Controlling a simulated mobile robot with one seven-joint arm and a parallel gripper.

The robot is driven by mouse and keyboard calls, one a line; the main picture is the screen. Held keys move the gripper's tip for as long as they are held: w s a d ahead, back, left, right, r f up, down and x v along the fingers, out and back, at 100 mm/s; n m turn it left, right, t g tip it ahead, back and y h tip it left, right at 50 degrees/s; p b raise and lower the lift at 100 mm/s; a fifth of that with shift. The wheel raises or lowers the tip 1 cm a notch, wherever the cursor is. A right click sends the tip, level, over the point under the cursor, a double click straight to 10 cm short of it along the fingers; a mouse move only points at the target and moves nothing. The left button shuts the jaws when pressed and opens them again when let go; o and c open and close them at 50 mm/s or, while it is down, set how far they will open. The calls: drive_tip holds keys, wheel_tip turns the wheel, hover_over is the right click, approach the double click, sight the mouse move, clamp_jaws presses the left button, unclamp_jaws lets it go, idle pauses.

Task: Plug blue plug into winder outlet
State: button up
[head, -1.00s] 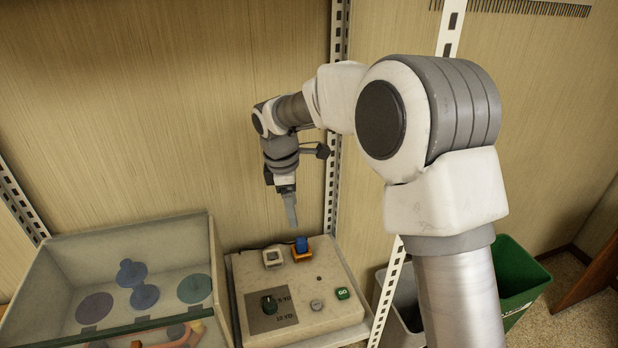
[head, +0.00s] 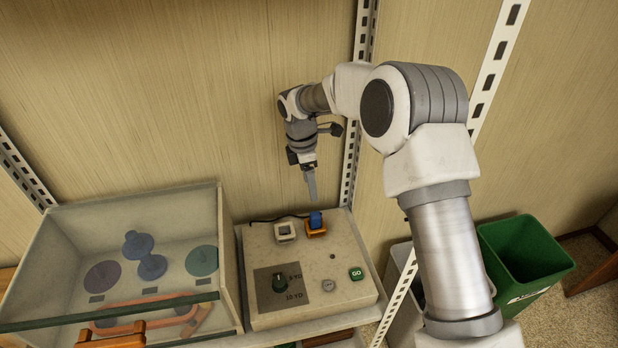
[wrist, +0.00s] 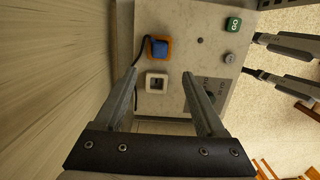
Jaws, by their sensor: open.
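The blue plug (head: 316,219) sits upright in an orange square frame (head: 316,231) at the back of the pale winder box (head: 345,255). It also shows in the wrist view (wrist: 159,48), with a black cord running off its left side. Beside the orange frame is a white square outlet (head: 285,231) with a dark opening, which also shows in the wrist view (wrist: 157,83). My gripper (head: 312,198) points down above the back of the box, apart from the plug. In the wrist view my gripper (wrist: 159,73) is open and empty, its fingers spread wide.
The box top also has a dark dial (head: 279,283), a green GO button (head: 356,273) and a grey button (head: 328,285). A glass-fronted bin (head: 110,315) with coloured discs stands to the left. The wall and a slotted metal post (head: 354,130) are close behind. A green bin (head: 530,250) stands right.

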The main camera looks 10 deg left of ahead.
sight(315, 214)
drive_tip(key=f+b, duration=0.2)
drive_tip(key=f, duration=0.2)
drive_tip(key=d+f+b, duration=0.1)
drive_tip(key=f+b, duration=0.2)
drive_tip(key=f, duration=0.2)
drive_tip(key=f+b, duration=0.2)
drive_tip(key=f, duration=0.2)
drive_tip(key=shift+w+d+f+b, duration=0.15)
drive_tip(key=shift+w+d+b, duration=0.1)
drive_tip(key=shift+w+b, duration=0.15)
clamp_jaws()
drive_tip(key=shift+r+p, duration=1.7)
drive_tip(key=shift+r, duration=1)
